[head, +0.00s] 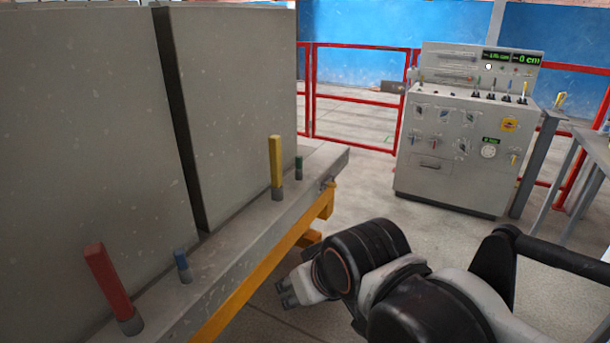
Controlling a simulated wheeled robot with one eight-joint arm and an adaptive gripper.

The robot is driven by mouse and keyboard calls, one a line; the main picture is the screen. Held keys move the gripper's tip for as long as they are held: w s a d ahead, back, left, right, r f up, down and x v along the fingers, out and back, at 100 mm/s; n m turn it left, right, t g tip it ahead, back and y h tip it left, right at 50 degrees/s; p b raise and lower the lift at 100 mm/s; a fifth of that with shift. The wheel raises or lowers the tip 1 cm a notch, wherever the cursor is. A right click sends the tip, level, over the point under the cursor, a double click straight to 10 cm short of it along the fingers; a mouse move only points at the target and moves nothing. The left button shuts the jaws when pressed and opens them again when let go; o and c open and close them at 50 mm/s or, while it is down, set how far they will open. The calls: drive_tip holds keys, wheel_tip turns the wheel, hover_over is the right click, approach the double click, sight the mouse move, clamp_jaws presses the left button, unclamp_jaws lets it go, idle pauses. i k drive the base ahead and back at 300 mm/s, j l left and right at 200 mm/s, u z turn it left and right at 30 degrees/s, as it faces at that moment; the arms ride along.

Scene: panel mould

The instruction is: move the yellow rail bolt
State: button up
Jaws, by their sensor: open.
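The yellow rail bolt (276,163) stands upright on the grey ledge (240,235) in front of the tall panels. Its lower end sits in a dark grey collar. My gripper (281,294) is open and empty, low to the right of the ledge. It is apart from the yellow bolt, nearer to me and lower in the picture.
A short green bolt (299,167) stands just right of the yellow one. A short blue bolt (182,265) and a tilted red bolt (108,280) stand nearer along the ledge. A grey control console (460,140) stands beyond, before red railings (360,100). Floor between is clear.

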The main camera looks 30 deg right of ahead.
sight(329, 184)
drive_tip(key=i+l, duration=0.3)
drive_tip(key=l, duration=0.15)
drive_tip(key=i+l+z, duration=0.1)
drive_tip(key=i+l, duration=0.25)
drive_tip(key=k+u, duration=0.1)
drive_tip(key=i+l+z, duration=0.15)
